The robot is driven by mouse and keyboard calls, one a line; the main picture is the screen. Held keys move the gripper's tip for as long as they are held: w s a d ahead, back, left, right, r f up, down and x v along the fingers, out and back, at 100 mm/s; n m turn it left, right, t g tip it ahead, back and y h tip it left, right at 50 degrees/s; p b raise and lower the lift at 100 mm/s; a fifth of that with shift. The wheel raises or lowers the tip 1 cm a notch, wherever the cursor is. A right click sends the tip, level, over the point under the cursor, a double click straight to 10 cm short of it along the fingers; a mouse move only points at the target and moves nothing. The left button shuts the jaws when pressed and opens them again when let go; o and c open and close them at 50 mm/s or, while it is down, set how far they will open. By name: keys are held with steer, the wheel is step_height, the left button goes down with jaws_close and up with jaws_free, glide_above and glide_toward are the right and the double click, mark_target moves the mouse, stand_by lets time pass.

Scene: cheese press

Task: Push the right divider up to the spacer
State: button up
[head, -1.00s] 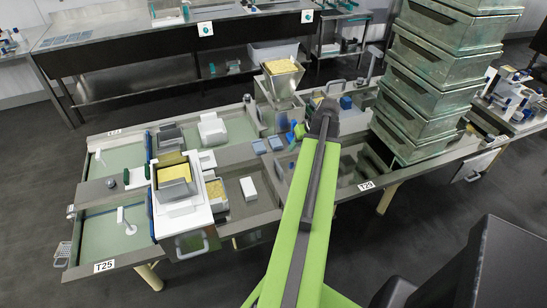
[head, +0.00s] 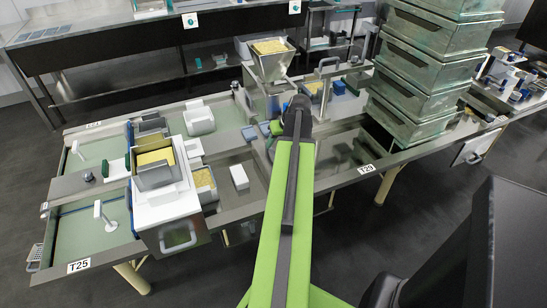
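My green arm reaches to the middle of the long workbench, and its dark end (head: 297,115) is over the bench. The fingers are hidden beneath and behind it, so I cannot see whether they hold or touch anything. Small grey-blue blocks (head: 250,132) lie on the bench just left of the arm's end. A white block (head: 239,176) lies nearer, left of the arm. I cannot tell which pieces are the right divider and the spacer; the arm covers part of the bench there.
A tall stack of green metal crates (head: 425,75) stands on the bench's right part. A hopper (head: 273,60) of yellow curd stands behind the arm's end. A white press unit (head: 163,205) with a curd-filled box (head: 155,165) stands left. Shallow green basins (head: 85,235) fill the left end.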

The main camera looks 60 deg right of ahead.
mark_target(271, 149)
steer(key=b+x, duration=0.2)
steer(key=x, duration=0.1)
steer(key=shift+f, duration=0.25)
steer(key=shift+w, duration=0.1)
steer(key=shift+r, duration=0.1)
steer(key=shift+c, duration=0.5)
jaws_close()
stand_by(0.5)
